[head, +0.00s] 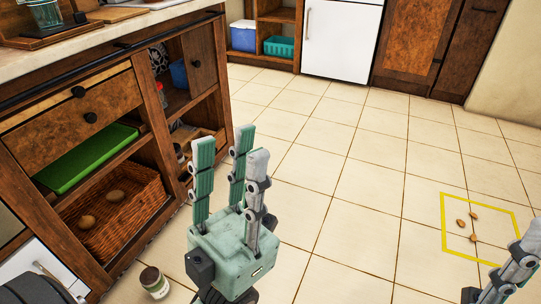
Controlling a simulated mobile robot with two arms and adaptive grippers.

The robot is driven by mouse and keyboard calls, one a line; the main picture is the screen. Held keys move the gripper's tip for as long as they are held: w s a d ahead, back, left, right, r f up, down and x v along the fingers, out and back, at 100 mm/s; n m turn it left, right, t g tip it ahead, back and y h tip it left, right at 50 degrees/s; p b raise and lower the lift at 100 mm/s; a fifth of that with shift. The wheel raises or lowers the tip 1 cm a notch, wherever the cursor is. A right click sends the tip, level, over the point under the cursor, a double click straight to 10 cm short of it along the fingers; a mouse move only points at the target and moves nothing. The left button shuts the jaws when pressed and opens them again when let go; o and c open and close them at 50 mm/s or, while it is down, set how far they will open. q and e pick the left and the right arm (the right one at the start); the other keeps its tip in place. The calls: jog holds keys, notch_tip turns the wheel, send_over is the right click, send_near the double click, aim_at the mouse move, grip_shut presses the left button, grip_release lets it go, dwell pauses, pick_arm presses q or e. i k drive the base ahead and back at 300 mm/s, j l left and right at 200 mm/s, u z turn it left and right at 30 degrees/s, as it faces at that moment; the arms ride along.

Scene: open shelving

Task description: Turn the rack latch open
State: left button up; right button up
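I cannot make out a rack latch in the head view. The wooden open shelving (152,125) stands at the left, with dark round knobs on its drawer (60,122) and another knob on a panel farther back. My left gripper (230,150) is at the middle, in front of and to the right of the shelving. Its fingers point up, spread apart, with nothing between them. My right gripper (524,250) shows only in part at the lower right corner, so its opening is hidden.
A wicker basket (112,225) and green tray (88,160) sit on the shelves. A jar (154,282) stands on the floor near the shelving. A yellow square outline (442,222) surrounds several small brown items at right. The tiled floor between is clear.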

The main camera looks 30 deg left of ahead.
aim_at(184, 178)
jog(key=i+l, duration=0.1)
jog(key=i, duration=0.4)
jog(key=i+l, duration=0.1)
jog(key=i, duration=0.4)
jog(key=i+l, duration=0.1)
jog(key=i, duration=0.4)
jog(key=u, duration=0.05)
